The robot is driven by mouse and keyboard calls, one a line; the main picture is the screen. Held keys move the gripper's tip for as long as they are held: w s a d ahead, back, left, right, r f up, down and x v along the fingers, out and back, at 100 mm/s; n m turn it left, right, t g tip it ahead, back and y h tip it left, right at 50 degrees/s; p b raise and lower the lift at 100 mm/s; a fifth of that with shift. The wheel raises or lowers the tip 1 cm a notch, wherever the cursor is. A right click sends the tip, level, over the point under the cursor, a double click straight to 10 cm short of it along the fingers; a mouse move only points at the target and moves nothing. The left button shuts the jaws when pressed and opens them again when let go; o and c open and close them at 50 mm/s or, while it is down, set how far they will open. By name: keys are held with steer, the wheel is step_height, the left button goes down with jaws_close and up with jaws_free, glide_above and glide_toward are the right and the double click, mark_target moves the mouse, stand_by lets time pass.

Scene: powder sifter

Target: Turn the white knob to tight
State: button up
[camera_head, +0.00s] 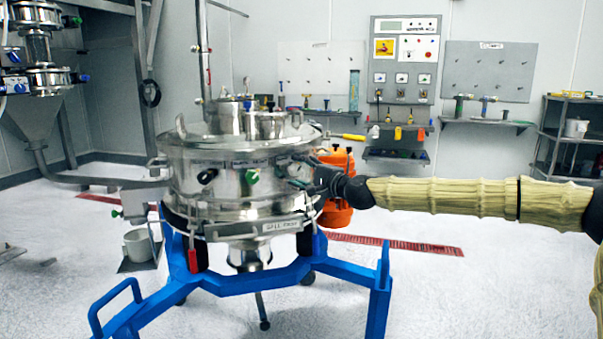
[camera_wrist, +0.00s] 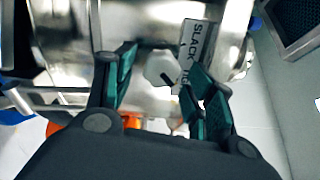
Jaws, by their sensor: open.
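The white knob (camera_wrist: 158,68) is a small faceted knob on the steel body of the sifter (camera_head: 215,170). In the wrist view it sits between the two green-padded fingers of my gripper (camera_wrist: 163,61), which are spread on either side with gaps visible. Whether a finger touches it cannot be told. A label plate (camera_wrist: 195,42) beside it reads SLACK, with a second word partly hidden by the right finger. In the head view my gripper (camera_head: 305,180) is at the sifter's right side, and I cannot make out the white knob there.
A blue wheeled frame (camera_head: 240,285) carries the sifter. A black knob (camera_head: 207,176) and a green knob (camera_head: 252,176) are on its front. An orange container (camera_head: 338,205) stands behind my gripper. Tool boards and a shelf line the back wall. Floor at right is clear.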

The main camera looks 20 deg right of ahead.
steer(key=shift+s, duration=0.1)
steer(key=v, duration=1.2)
steer(key=shift+f, duration=0.1)
